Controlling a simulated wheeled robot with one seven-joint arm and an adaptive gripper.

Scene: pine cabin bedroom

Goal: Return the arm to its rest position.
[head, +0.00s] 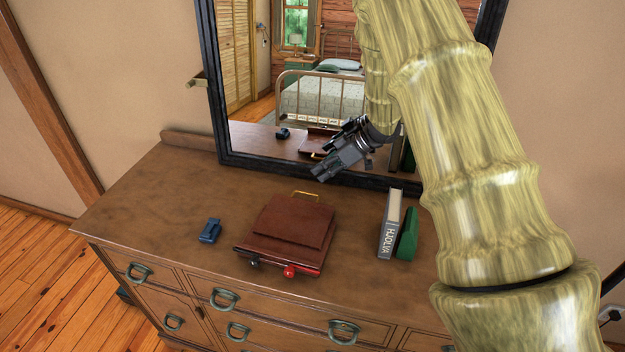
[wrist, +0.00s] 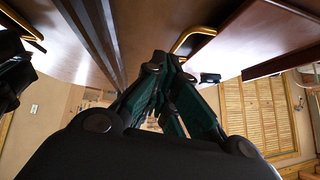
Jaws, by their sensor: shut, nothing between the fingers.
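My gripper (head: 321,172) is dark grey and hangs above the back of the dresser top, in front of the mirror, in the head view. In the wrist view the fingers (wrist: 160,62) come together with nothing held. The case's gold handle (wrist: 194,38) shows close to the fingertips in that view, but I cannot tell the distance.
On the wooden dresser (head: 150,205) lie a small blue object (head: 210,230) left of the case, and a grey book (head: 390,225) and a green item (head: 408,234) to its right. The black-framed mirror (head: 290,105) stands behind. The dresser's left part is clear.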

